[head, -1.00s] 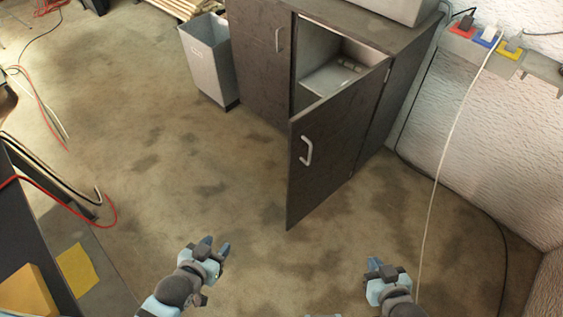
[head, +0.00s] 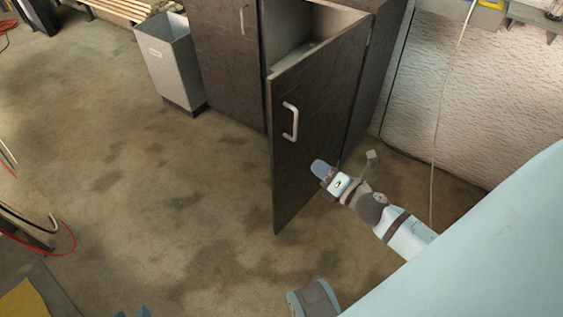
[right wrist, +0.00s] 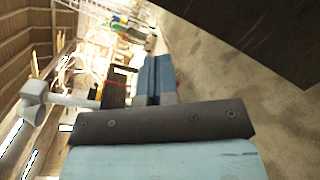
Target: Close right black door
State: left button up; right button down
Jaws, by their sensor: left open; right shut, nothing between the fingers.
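The right black door (head: 312,115) of the dark cabinet stands open in the head view, swung out toward me, hinged at its right side. Its pale bar handle (head: 290,121) is on the face turned to me, near the free edge. My right gripper (head: 319,167) is shut and empty, in front of the door's lower part; I cannot tell whether it touches. In the right wrist view its blue fingers (right wrist: 158,80) are together, and a dark panel, likely the door, fills the top right corner. My left gripper (head: 132,313) barely shows at the bottom edge, open.
The cabinet's left door (head: 222,60) is shut. A grey bin (head: 170,62) stands left of the cabinet. A white cable (head: 440,110) hangs along the white wall at right. Red and black cables lie at far left. The floor before the cabinet is clear.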

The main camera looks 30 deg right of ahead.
notch_tip(320, 180, down, 4)
jog(key=w+d+n+y+b, duration=0.1)
jog(key=w+d+n+b, duration=0.1)
jog(key=n+b, duration=0.35)
jog(key=n+y+p, duration=0.1)
jog(key=n+p, duration=0.2)
jog(key=n, duration=0.4)
send_near(278, 137)
jog(key=shift+m, duration=0.25)
jog(key=x, duration=0.7)
jog(key=shift+w+a+r, duration=0.1)
jog(key=shift+w, duration=0.05)
pick_arm(q)
notch_tip(278, 137, down, 5)
jog(key=shift+s+f, duration=0.1)
jog(key=shift+s, duration=0.05)
pick_arm(e)
jog(key=shift+w, duration=0.1)
